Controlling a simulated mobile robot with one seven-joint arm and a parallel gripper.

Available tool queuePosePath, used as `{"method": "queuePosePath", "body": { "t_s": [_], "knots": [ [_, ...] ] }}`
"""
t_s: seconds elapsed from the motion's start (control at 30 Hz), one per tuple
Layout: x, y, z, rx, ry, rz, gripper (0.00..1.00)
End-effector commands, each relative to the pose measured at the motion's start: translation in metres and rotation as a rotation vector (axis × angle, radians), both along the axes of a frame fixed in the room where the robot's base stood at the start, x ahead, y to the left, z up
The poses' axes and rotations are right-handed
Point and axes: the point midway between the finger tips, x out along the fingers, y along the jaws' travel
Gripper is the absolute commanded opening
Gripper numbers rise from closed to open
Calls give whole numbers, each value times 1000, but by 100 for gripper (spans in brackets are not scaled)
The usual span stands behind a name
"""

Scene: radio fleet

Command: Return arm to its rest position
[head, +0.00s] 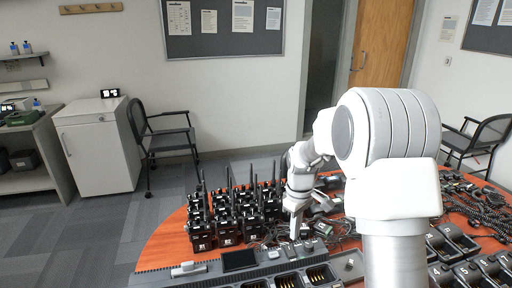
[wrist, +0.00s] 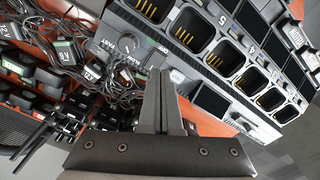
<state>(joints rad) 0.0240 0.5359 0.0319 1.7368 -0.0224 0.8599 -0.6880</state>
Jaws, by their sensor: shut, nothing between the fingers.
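My arm reaches out over an orange table (head: 165,240) in the head view. My gripper (head: 294,232) hangs down over the table, close to the far side of a grey charger unit. In the wrist view my gripper (wrist: 160,80) shows its two fingers pressed together with nothing between them. Behind the fingertips are the charger (wrist: 215,60), with empty slots and gold contacts, and tangled black cables (wrist: 75,45). My arm's large white joints hide part of the table in the head view.
Several black radios (head: 228,222) with upright antennas stand left of my gripper. More chargers (head: 455,245) and coiled cords (head: 475,200) lie at the right. Chairs (head: 165,135) (head: 478,140) and a white cabinet (head: 97,148) stand beyond the table. Floor at the left is clear.

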Motion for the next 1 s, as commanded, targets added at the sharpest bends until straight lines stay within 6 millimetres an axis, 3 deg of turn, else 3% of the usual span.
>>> {"method": "queuePosePath", "body": {
  "t_s": [0.17, 0.5, 0.7, 1.0],
  "knots": [
    [-18, 0, 44, -1, -54, -65, 0],
    [-82, 0, 129, 16, -176, -244, 0],
    [-125, -1, 164, 38, -246, -348, 0],
    [-193, 0, 194, 87, -347, -502, 0]
  ]
}}
